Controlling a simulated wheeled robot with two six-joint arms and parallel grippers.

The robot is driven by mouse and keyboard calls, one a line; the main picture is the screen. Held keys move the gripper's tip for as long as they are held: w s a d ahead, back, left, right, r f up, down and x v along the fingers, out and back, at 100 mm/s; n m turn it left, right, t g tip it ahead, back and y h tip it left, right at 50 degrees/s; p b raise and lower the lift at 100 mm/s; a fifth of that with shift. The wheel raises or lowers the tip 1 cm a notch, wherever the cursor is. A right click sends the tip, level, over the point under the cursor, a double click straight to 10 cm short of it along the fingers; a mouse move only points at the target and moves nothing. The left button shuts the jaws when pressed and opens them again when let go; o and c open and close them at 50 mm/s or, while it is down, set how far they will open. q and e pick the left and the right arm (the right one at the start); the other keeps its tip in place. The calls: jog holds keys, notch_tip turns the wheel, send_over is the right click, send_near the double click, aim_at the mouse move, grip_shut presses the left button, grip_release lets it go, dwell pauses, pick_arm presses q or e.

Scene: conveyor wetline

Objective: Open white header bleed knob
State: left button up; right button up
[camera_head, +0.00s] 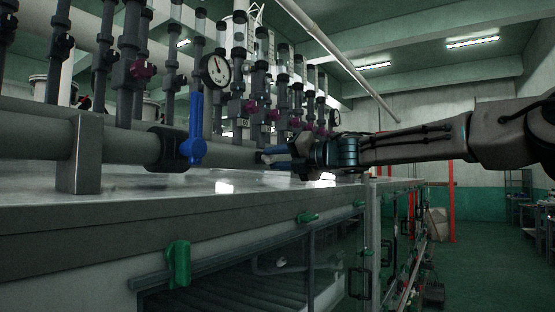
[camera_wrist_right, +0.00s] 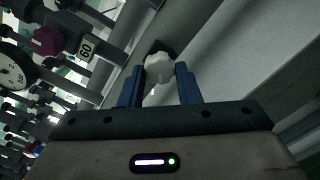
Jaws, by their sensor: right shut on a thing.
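The white header bleed knob (camera_wrist_right: 157,67) shows in the right wrist view, a lobed white knob on a dark mount. My right gripper (camera_wrist_right: 160,80) has its two blue fingers on either side of the knob and is shut on it. In the head view my right gripper (camera_head: 268,157) reaches in from the right, low beside the header pipe, at the back of the bench top. I cannot make out the knob in the head view, where the gripper and pipework hide it. My left gripper is not in view.
The grey header pipe (camera_head: 125,145) carries a blue lever valve (camera_head: 194,130). A round gauge (camera_head: 215,70) and a row of upright tubes with purple knobs (camera_head: 143,68) stand above. A "60" tag (camera_wrist_right: 87,48) is near the knob. The bench top (camera_head: 120,200) is mostly clear.

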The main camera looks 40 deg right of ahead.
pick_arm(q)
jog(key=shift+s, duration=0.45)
pick_arm(e)
jog(key=o, duration=1)
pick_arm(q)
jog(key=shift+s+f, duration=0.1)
pick_arm(e)
jog(key=shift+s+d, duration=0.15)
jog(key=shift+s, duration=0.25)
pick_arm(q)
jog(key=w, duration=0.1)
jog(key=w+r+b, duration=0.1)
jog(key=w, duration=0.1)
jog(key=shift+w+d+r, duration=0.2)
pick_arm(e)
jog(key=v, duration=1)
jog(key=shift+w+f, duration=0.1)
